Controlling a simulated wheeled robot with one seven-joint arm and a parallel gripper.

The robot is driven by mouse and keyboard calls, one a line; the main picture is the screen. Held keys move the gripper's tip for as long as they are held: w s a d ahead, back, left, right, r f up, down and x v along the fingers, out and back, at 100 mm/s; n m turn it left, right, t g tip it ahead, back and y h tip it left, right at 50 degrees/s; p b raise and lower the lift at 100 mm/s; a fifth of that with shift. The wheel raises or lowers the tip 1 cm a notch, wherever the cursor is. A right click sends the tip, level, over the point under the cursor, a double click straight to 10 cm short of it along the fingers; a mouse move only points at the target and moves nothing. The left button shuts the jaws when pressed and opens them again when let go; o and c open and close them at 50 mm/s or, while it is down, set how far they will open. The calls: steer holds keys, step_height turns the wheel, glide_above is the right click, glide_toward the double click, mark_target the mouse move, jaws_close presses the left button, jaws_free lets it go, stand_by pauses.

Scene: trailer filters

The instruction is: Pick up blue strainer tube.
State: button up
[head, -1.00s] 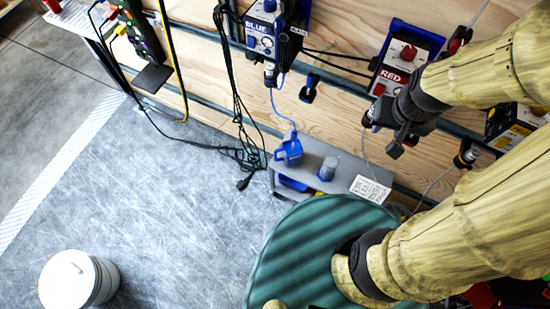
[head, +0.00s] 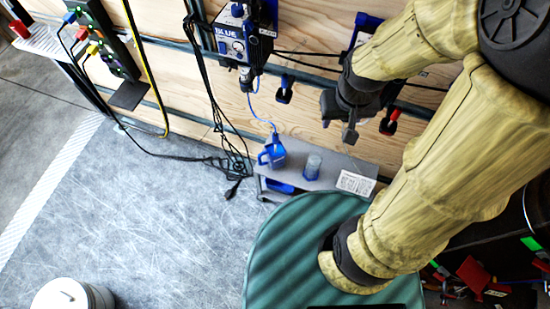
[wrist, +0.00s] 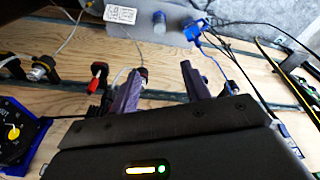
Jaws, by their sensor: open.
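A small translucent tube with a blue lower part (head: 312,166) stands upright on the grey shelf (head: 328,174); it looks like the blue strainer tube. It also shows near the top of the wrist view (wrist: 159,22). My gripper (head: 350,128) is in front of the wooden wall, above and to the right of the tube and apart from it. In the wrist view my gripper's two fingers (wrist: 158,78) are spread with nothing between them. The blue jug (head: 272,152) stands left of the tube on the shelf, a thin blue hose running up from it.
The BLUE box (head: 237,42) hangs on the wall above the shelf. A white label (head: 355,183) lies at the shelf's right end. Black cables (head: 225,140) hang on the left. A blue-handled fitting (head: 285,90) is on the wall rail.

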steer(key=a+f+n+g+h+b, duration=0.2)
steer(key=a+f+n+b, duration=0.15)
steer(key=f, duration=0.45)
steer(key=a+f+n+g+h+b, duration=0.2)
steer(key=f+n+b, duration=0.25)
steer(key=f, duration=0.35)
steer(key=n+t+h+b, duration=0.6)
steer(key=n+t+b, duration=0.8)
steer(key=n+t, duration=0.45)
glide_toward(274, 140)
steer(key=s+a+r+n+g, duration=0.1)
steer(key=s+a+n+g, duration=0.1)
steer(key=s+a, duration=0.25)
steer(key=shift+s+d+r, duration=0.1)
steer(key=shift+d+r, duration=0.15)
steer(key=shift+r, duration=0.05)
steer(key=x, duration=1.2)
steer(key=shift+d, duration=0.1)
steer(key=shift+r, duration=0.1)
